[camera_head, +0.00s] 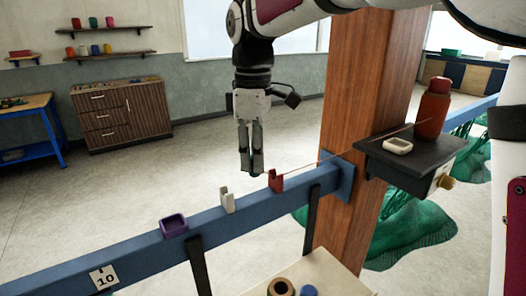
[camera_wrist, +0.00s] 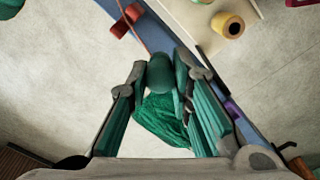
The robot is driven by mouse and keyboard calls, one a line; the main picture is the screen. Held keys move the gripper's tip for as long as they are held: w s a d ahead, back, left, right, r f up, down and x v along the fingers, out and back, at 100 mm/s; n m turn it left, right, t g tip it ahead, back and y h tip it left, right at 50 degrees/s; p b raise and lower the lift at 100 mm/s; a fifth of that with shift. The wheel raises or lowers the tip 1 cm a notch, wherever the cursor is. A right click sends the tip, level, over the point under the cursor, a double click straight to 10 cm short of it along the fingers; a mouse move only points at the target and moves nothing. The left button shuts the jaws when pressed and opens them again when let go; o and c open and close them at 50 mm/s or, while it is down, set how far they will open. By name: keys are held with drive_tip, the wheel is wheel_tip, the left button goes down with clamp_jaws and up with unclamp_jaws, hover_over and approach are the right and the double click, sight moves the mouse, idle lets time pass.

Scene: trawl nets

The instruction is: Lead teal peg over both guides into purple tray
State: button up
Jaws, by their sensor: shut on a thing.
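My gripper (camera_head: 251,168) points down above the floor side of the blue rail. It is shut on the teal peg (camera_wrist: 160,72), which is plain in the wrist view; the fingers mostly hide it in the head view. A thin orange cord runs from the peg area past the red guide (camera_head: 276,181) toward the dark shelf. I cannot tell if the cord lies in this guide's notch. The white guide (camera_head: 227,200) stands left of the red one on the rail. The purple tray (camera_head: 174,224) sits further left. The red guide also shows in the wrist view (camera_wrist: 127,20).
The blue rail (camera_head: 125,252) runs from lower left to a wooden post (camera_head: 361,130). A dark shelf (camera_head: 410,155) on the right bears a red bottle (camera_head: 432,108) and a cream dish (camera_head: 397,146). A pale stand (camera_head: 318,270) with spools is in front. Green nets hang below.

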drive_tip(key=shift+s+a+p, duration=0.4)
drive_tip(key=shift+s+a, duration=1.15)
drive_tip(key=shift+a, duration=0.95)
drive_tip(key=shift+s+a+p, duration=0.35)
drive_tip(key=shift+s+a, duration=1.2)
drive_tip(key=shift+a, duration=0.9)
drive_tip(key=shift+s+a+p, duration=0.4)
drive_tip(key=shift+s+a, duration=1.15)
drive_tip(key=shift+a, duration=0.95)
drive_tip(key=shift+f+b, duration=0.45)
drive_tip(key=shift+f, duration=1.9)
drive_tip(key=shift+f, duration=0.25)
drive_tip(key=o, duration=0.9)
drive_tip(key=shift+o, duration=0.2)
wheel_tip(320, 180, up, 12)
